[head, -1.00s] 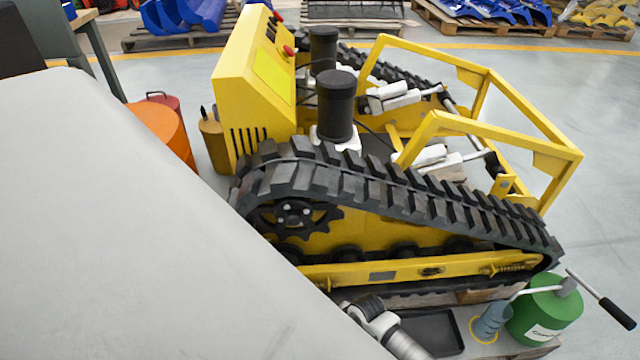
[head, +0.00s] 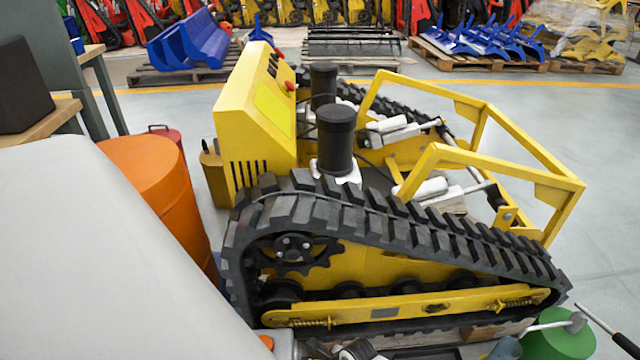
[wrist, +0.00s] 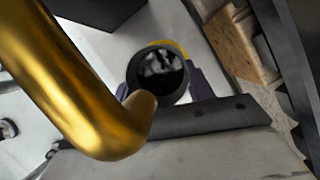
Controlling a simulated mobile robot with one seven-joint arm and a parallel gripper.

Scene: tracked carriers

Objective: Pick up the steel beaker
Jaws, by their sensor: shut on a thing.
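The steel beaker (wrist: 160,72) shows in the wrist view from above as a round rim with a dark, shiny inside. My gripper (wrist: 162,90) is shut on it, with a purplish finger on each side. Part of a yellow ring shows behind the rim. I cannot tell whether the beaker's base touches the surface.
A yellow tracked carrier (head: 400,270) fills the middle. A green can (head: 558,343) with a dark-handled lever is at the lower right. An orange drum (head: 160,185) stands left. A gold bent tube (wrist: 75,75) crosses close to the wrist camera. Wood (wrist: 240,50) lies to its right.

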